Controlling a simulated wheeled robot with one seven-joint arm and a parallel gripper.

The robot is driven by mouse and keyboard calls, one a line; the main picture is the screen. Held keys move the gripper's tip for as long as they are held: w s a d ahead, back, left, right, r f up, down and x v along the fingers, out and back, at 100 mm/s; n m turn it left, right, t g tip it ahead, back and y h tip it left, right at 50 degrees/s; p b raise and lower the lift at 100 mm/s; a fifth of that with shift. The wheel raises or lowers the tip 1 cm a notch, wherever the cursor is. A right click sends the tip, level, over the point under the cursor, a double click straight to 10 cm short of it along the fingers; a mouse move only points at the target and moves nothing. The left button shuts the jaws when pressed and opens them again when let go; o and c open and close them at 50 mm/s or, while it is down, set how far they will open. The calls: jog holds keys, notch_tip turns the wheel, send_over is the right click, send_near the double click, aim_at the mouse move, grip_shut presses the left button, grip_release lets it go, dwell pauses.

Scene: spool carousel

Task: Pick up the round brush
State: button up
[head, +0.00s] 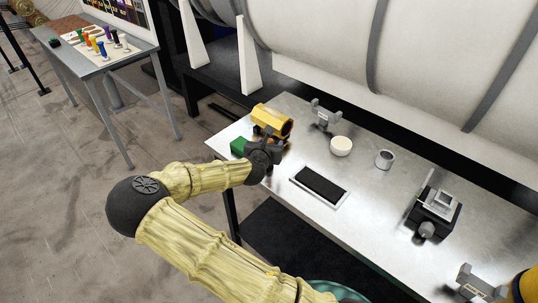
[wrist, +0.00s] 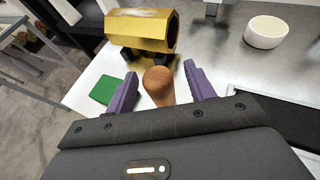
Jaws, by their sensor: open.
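A brown wooden rounded handle (wrist: 158,86), which looks like part of the round brush, stands between the two purple fingers of my gripper (wrist: 160,73) in the wrist view. The fingers are apart, with a gap visible on each side of the handle. The brush's lower part is hidden behind my gripper body. In the head view my gripper (head: 270,158) is over the left end of the metal table, and I cannot make out the brush there.
A yellow hexagonal drum (head: 271,121) on a dark stand is just beyond my gripper. A green block (wrist: 104,90) lies left of it. A black-topped tray (head: 320,186), cream bowl (head: 341,146) and grey cup (head: 384,159) are to the right on the table (head: 365,207).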

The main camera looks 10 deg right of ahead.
jog(key=c, duration=1.1)
jog(key=shift+o, duration=0.2)
jog(key=shift+r, duration=0.1)
notch_tip(320, 180, up, 10)
jog(key=shift+f+b, duration=0.1)
jog(key=shift+b, duration=0.3)
